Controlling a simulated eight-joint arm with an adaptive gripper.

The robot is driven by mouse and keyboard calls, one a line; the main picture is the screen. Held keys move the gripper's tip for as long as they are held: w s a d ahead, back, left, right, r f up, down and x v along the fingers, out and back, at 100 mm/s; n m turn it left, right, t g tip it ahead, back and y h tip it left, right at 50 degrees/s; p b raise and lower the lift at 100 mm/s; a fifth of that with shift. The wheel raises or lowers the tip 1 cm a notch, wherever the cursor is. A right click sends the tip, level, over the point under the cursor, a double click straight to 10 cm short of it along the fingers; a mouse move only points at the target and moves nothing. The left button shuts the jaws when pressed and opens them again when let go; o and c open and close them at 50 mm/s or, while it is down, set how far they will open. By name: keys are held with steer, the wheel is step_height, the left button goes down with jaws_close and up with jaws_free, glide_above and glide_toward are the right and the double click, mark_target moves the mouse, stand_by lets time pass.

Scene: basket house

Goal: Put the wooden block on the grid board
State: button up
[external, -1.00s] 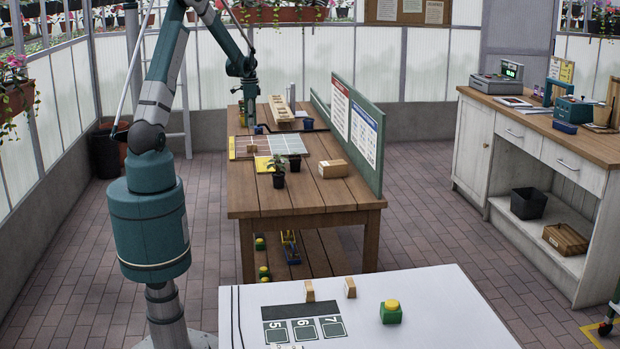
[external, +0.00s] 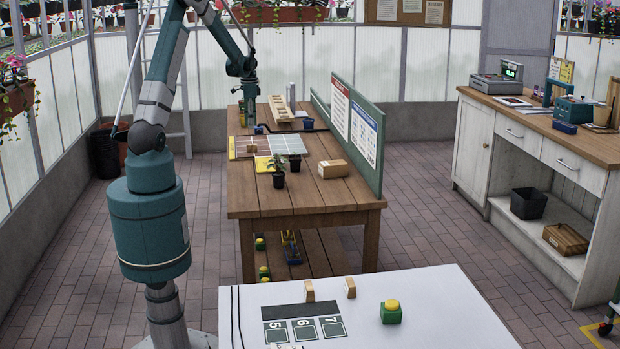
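The grid board (external: 292,145) lies flat on the wooden table, with pale reddish and grey-green cells and a yellow strip at its left edge. A small wooden block (external: 252,149) sits on its left part. A larger wooden block (external: 333,168) lies on the bare table to the right of the board. I cannot tell which block the task names. My gripper (external: 249,124) points down over the far left part of the table, beyond the board. Its fingers are too small and dark to tell open from shut, and I see nothing clearly held.
Small potted plants (external: 278,172) stand at the board's near edge. A long wooden tray (external: 281,109) lies farther back. A green panel with posters (external: 356,130) walls the table's right side. A white table (external: 420,315) in front carries small blocks and a green-yellow button.

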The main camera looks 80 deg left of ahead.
steer(key=w+d+r+t+y, duration=0.1)
steer(key=w+d+r, duration=0.45)
steer(key=d, duration=0.55)
steer(key=w+d+r+t, duration=0.1)
steer(key=w+d+r, duration=0.3)
steer(key=d+r, duration=0.55)
steer(key=w+d+r+y, duration=0.1)
steer(key=w+d+r, duration=0.25)
steer(key=d, duration=1.05)
steer(key=s+d+r+t, duration=0.1)
steer(key=s+d, duration=0.3)
steer(key=d, duration=0.8)
steer(key=s+d+r+t+h, duration=0.1)
steer(key=s+d, duration=0.3)
steer(key=d, duration=0.9)
steer(key=s+d+r+t+h, duration=0.1)
steer(key=s+d+t, duration=0.2)
steer(key=d, duration=0.9)
steer(key=shift+s+d, duration=0.25)
steer(key=shift+s, duration=0.4)
steer(key=shift+f, duration=0.15)
